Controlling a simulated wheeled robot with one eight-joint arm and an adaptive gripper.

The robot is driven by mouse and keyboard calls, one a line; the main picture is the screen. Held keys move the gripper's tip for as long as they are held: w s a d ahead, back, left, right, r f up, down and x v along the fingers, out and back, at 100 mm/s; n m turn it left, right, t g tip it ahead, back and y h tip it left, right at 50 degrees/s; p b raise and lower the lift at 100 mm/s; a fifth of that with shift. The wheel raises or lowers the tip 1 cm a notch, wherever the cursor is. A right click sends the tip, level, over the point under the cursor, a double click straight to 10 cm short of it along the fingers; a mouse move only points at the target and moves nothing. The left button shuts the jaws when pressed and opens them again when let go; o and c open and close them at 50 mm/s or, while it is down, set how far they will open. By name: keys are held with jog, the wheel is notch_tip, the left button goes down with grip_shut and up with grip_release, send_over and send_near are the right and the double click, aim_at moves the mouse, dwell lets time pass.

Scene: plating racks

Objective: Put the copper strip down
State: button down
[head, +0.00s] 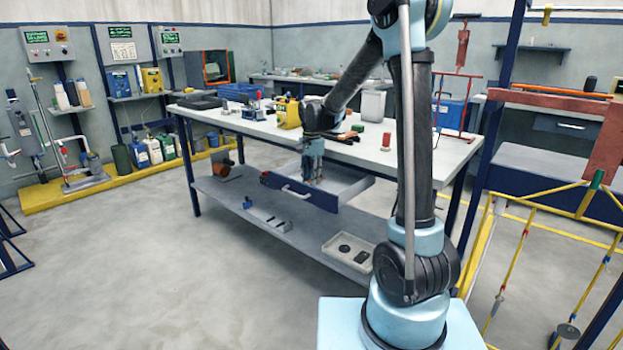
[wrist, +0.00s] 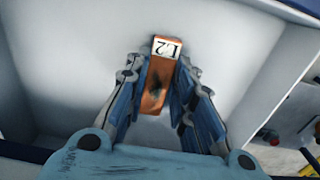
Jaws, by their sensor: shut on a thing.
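The copper strip (wrist: 153,100) is an orange-brown flat piece with a white label reading L2 at its far end and a dark mark on its middle. My gripper (wrist: 161,64) is shut on it, one blue finger on each side. The wrist view shows the pale inside of an open drawer (wrist: 70,60) beneath them. In the head view my gripper (head: 313,178) points down into this drawer (head: 318,201), which has a dark blue front and hangs under the bench top. The strip cannot be made out there. I cannot tell whether it touches the drawer floor.
The bench top (head: 250,125) above carries a yellow device (head: 288,112), a red cylinder (head: 386,140) and other items. A lower shelf (head: 235,203) holds a grey tray (head: 350,250) and a metal bracket (head: 268,217). A rack with yellow bars (head: 478,245) stands at right.

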jog(key=c, duration=1.4)
grip_release()
jog(key=shift+o, duration=0.2)
notch_tip(320, 180, up, 12)
jog(key=s+d+n, duration=0.2)
jog(key=s+d, duration=0.7)
jog(key=d, duration=0.1)
jog(key=s+d+f+n, duration=0.2)
jog(key=s+d+f, duration=0.2)
jog(key=s, duration=0.4)
jog(key=s+d+f+n+t, duration=0.1)
jog(key=s+d+f+n, duration=0.1)
jog(key=s+d+f, duration=0.3)
jog(key=s+d+f+n+t, duration=0.1)
jog(key=s+d+f, duration=0.3)
jog(key=s, duration=0.7)
jog(key=shift+s+d+f+n, duration=0.3)
jog(key=shift+d+f+n, duration=0.1)
jog(key=shift+f, duration=0.1)
